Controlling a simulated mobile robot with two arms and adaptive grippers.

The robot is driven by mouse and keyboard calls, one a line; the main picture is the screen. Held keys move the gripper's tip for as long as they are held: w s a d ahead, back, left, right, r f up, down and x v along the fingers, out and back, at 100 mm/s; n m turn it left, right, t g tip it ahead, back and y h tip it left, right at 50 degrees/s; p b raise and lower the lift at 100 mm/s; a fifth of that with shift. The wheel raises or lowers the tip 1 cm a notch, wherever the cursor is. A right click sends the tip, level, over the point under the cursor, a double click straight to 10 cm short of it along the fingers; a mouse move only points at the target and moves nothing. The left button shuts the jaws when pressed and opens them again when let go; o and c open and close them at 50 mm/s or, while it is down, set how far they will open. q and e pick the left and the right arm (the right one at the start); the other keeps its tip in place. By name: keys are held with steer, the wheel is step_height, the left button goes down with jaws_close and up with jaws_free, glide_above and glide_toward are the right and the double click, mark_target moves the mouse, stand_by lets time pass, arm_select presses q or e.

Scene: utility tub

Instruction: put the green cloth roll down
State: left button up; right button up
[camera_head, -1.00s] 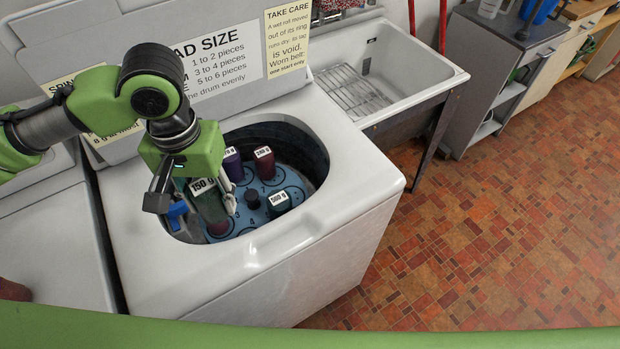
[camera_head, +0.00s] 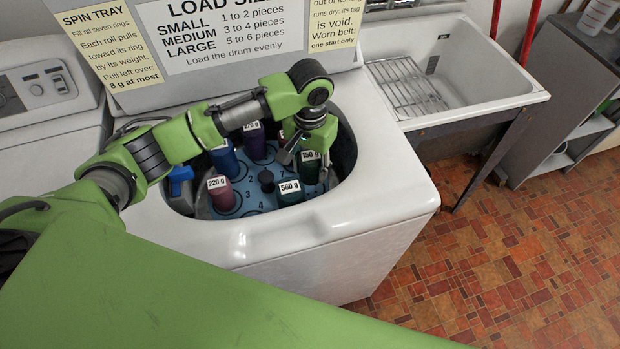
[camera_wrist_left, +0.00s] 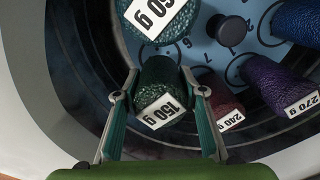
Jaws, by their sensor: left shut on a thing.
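The green cloth roll (camera_head: 311,171), tagged 150 g, stands about upright at the right side of the drum, over the blue spin tray (camera_head: 252,186). My left gripper (camera_head: 308,160) is shut on it from above. In the left wrist view the roll (camera_wrist_left: 161,75) sits between the two fingers, beside the dark drum wall. I cannot tell whether its lower end touches the tray. My right gripper is not in view.
Close by stand a dark teal roll tagged 560 g (camera_head: 289,197), a maroon roll tagged 220 g (camera_head: 222,200), a purple roll tagged 270 g (camera_head: 255,146) and a blue roll (camera_head: 225,160). A maroon roll tagged 240 g (camera_wrist_left: 218,92) is beside the held roll.

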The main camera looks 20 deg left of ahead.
mark_target(310, 156)
arm_select(q)
steer(key=shift+f, duration=2.35)
steer(key=shift+s, duration=0.1)
steer(key=o, duration=1.2)
steer(key=shift+f, duration=0.1)
step_height(310, 156, up, 12)
steer(key=shift+r, duration=0.15)
